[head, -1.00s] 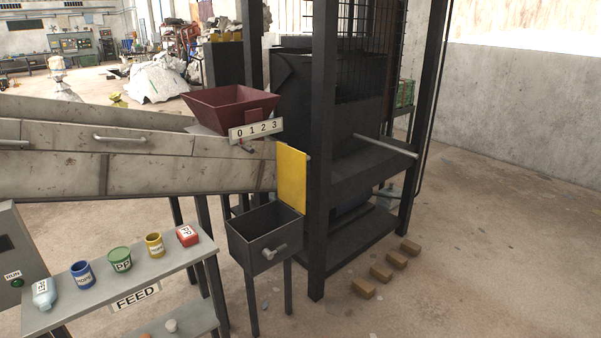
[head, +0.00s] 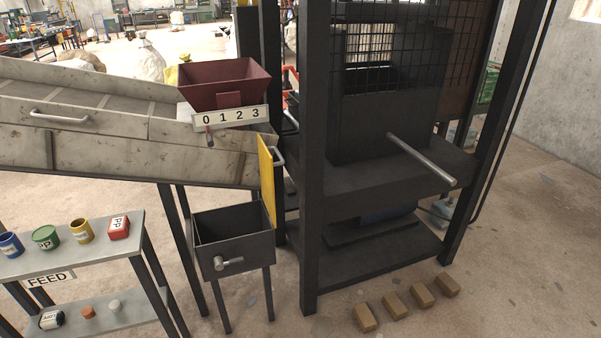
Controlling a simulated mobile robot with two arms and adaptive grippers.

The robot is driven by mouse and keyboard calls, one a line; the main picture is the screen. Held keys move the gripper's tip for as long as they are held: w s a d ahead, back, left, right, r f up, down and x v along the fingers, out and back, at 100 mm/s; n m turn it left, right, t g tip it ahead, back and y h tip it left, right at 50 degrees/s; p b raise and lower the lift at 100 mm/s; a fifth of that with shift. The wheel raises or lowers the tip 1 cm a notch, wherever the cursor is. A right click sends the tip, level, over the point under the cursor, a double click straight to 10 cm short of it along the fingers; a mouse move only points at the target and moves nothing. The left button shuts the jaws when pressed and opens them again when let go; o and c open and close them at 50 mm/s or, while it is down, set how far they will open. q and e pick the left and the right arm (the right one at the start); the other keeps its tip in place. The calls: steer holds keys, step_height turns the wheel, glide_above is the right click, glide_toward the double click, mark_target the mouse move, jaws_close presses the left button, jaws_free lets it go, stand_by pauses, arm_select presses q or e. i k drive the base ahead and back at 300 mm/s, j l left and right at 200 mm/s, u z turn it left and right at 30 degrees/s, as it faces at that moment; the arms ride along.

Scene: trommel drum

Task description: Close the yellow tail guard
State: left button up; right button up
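The yellow tail guard (head: 266,178) is a flat upright panel at the lower right end of the grey inclined conveyor (head: 120,130). It shows nearly edge-on, swung out from the conveyor end, with a small light handle (head: 279,156) on its right side. A dark open bin (head: 235,240) on legs stands just below it, with a grey handle on its front. Neither of my grippers shows in the head view.
A dark frame machine (head: 310,200) stands close right of the guard, with a grey bar (head: 420,160) sticking out. A FEED shelf (head: 70,258) with several containers is at the left. Several brown blocks (head: 396,305) lie on the floor. A maroon hopper (head: 222,85) sits above the conveyor.

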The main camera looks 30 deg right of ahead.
mark_target(265, 163)
steer(key=l, duration=0.55)
steer(key=k+l+u, duration=0.1)
steer(key=l, duration=0.5)
steer(key=k+l, duration=0.1)
steer(key=l, duration=0.45)
steer(key=l+u, duration=0.1)
steer(key=l, duration=0.45)
steer(key=k, duration=0.05)
